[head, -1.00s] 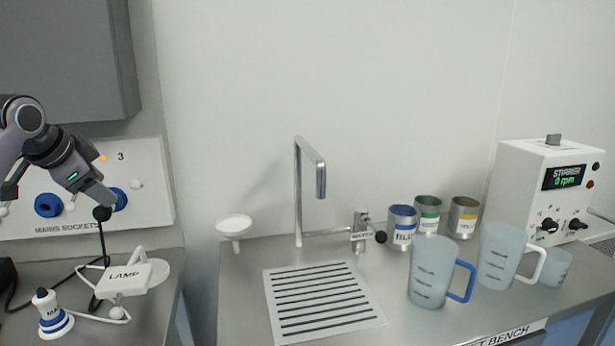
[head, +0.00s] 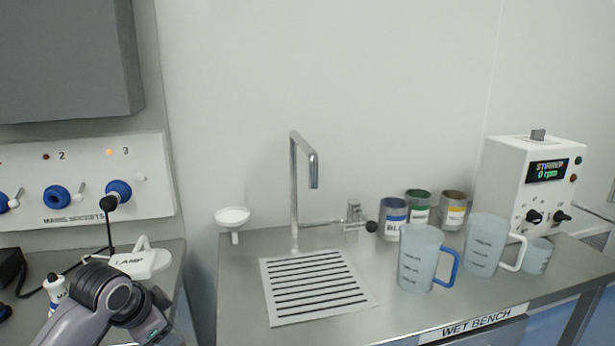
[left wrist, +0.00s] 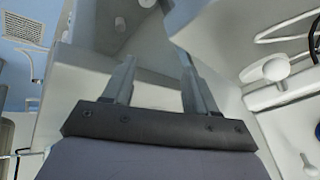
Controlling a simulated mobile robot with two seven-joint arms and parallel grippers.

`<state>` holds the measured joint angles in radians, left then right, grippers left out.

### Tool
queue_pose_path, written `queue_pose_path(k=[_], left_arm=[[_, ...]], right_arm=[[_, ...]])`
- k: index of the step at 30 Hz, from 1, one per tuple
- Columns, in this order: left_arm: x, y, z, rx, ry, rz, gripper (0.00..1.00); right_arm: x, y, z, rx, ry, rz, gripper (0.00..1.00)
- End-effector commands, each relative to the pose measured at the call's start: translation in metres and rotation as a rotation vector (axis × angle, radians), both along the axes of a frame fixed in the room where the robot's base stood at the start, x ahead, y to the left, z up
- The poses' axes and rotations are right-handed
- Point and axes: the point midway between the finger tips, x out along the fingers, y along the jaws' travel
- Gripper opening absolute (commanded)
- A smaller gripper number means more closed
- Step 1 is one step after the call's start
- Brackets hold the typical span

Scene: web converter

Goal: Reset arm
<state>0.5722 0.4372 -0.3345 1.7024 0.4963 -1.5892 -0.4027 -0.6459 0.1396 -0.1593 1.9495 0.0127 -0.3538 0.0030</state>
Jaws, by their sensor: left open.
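My left arm comes in at the lower left of the head view, low over the left bench in front of the white lamp (head: 142,262). Its fingertips are not visible there; the arm's own links hide them or they lie below the frame. In the left wrist view my left gripper (left wrist: 160,78) shows two parallel grey fingers, apart, with nothing between them. My right arm and gripper are not in view.
A socket panel (head: 88,190) with a black plug in its right socket is on the wall. The wet bench (head: 400,312) carries a tap (head: 294,190), drain grate (head: 318,288), funnel (head: 233,218), blue-handled jug (head: 418,258), white-handled jug (head: 484,245), several tins and a stirrer (head: 520,185).

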Motion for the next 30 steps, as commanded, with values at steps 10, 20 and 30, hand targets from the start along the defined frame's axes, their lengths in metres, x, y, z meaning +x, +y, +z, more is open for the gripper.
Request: queue_pose_path(k=[10, 20, 30], left_arm=[[-0.114, -0.042, -0.086, -0.102, 0.091, 0.122, 0.57], [-0.226, -0.048, -0.115, -0.18, 0.168, 0.342, 0.57], [-0.312, -0.033, -0.11, -0.194, 0.22, 0.567, 0.57]], right_arm=[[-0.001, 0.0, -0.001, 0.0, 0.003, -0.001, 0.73], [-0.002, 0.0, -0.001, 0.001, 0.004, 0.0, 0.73], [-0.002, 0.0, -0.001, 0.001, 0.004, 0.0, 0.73]])
